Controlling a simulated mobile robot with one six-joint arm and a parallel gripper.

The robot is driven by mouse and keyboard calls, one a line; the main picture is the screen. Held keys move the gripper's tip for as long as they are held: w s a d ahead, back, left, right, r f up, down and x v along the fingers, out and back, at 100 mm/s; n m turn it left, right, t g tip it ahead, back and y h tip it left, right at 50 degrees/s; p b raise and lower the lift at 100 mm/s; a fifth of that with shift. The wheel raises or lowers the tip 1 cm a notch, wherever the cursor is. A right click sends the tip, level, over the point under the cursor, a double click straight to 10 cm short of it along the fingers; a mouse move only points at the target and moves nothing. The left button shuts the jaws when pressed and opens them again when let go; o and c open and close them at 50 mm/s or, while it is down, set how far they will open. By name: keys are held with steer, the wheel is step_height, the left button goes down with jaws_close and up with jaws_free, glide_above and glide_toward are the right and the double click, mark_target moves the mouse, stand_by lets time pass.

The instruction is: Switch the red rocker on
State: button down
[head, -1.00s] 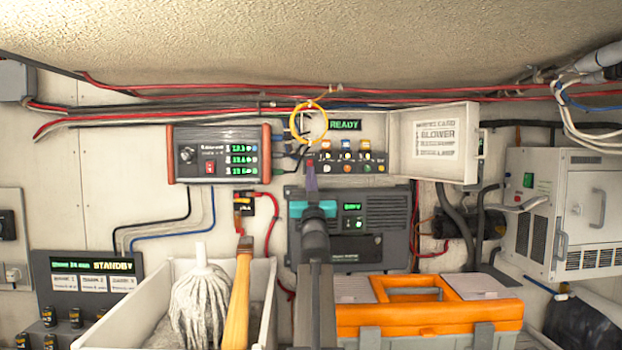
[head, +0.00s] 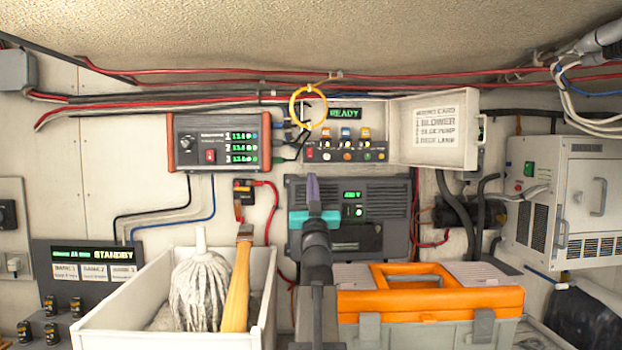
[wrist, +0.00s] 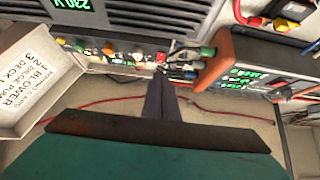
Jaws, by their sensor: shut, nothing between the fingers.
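A small breaker panel (head: 372,152) with several coloured knobs is on the back wall under a green READY display. A small red piece (head: 310,154), rocker-like, is at its left end; it also shows in the wrist view (wrist: 160,58). Another red rocker (head: 210,156) is on the grey meter box with orange-brown ends (head: 186,142). I cannot tell whether either is on. My gripper (head: 313,178), with dark purple fingers and a teal body, is shut and empty. Its tips appear just below the panel's left end, apart from the red piece in the head view.
A yellow ring (head: 308,92) hangs at the panel's upper left, and an open white lid (head: 434,152) is on its right. A dark 230 V unit (head: 388,250) is below. A white bin (head: 130,318) with a mop and an orange toolbox (head: 420,285) stand in front.

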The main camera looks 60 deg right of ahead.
steer(key=v, duration=0.2)
steer(key=b+v, duration=0.1)
steer(key=v, duration=0.1)
steer(key=shift+w+d+f, duration=0.15)
steer(key=shift+d+f, duration=0.05)
steer(key=shift+f, duration=0.2)
stand_by(0.4)
